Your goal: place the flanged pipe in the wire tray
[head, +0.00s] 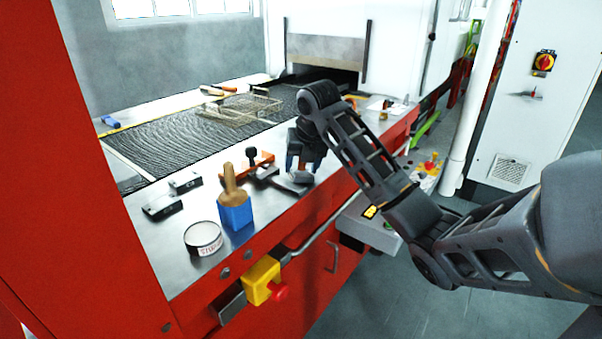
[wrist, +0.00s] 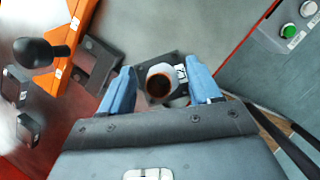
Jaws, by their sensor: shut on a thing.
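The flanged pipe (wrist: 160,84) is a short grey tube with a dark, rusty-looking bore and a square dark flange. In the wrist view it sits between the blue fingertips of my gripper, which is shut on it. In the head view my gripper (head: 302,163) points down over the near right edge of the metal table, with the pipe (head: 301,177) at its tips. I cannot tell whether the pipe touches the table. The wire tray (head: 243,110) is a shallow mesh basket on the dark mesh belt, farther back and left of my gripper. My arm hides nothing of the tray.
An orange fixture with a black knob (head: 258,160) and a dark block lie close left of my gripper. A blue box (head: 235,214) with a wooden handle, a round tin (head: 203,238) and dark blocks (head: 163,206) stand nearer. A wooden-handled tool (head: 212,90) lies behind the tray.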

